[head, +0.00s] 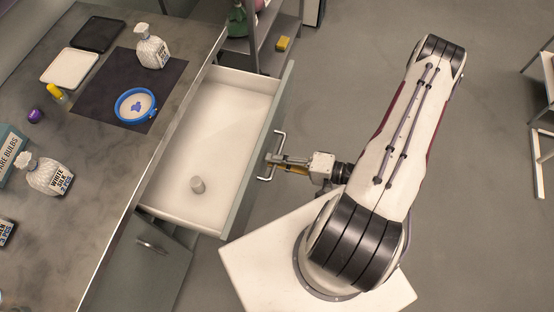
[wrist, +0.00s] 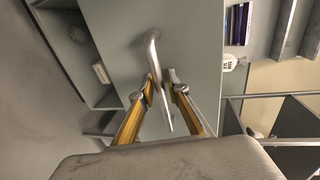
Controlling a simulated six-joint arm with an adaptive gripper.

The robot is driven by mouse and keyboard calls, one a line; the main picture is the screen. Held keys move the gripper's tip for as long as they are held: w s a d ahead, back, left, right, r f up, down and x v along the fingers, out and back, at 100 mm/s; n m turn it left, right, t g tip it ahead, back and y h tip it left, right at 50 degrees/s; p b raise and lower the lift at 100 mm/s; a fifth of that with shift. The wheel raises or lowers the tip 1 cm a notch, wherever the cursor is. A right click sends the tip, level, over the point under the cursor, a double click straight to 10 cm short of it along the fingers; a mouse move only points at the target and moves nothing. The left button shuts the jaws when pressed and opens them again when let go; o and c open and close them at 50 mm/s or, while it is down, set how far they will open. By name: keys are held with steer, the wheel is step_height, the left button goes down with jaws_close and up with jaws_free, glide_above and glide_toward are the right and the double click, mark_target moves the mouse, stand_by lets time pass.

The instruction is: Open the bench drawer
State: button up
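The bench drawer (head: 225,100) is pulled well out from the bench in the head view, its pale inside open to view. Its front panel (head: 259,148) carries a metal bar handle (head: 271,156). My gripper (head: 274,160) is at the middle of this handle. In the wrist view the handle (wrist: 153,50) runs between the two yellow-sided fingers of my gripper (wrist: 161,78), which look closed in on the bar. The grey drawer front (wrist: 195,45) is just beyond the fingertips.
The bench top (head: 110,165) holds bottles, a blue-rimmed dish (head: 136,106) on a dark mat and two trays. A cabinet door with a handle (head: 151,246) is below.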

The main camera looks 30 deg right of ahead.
steer(key=shift+s+d, duration=0.15)
steer(key=v, duration=1.1)
steer(key=shift+s+d, duration=0.2)
steer(key=shift+s, duration=0.05)
stand_by(0.4)
steer(key=shift+r, duration=0.1)
stand_by(0.3)
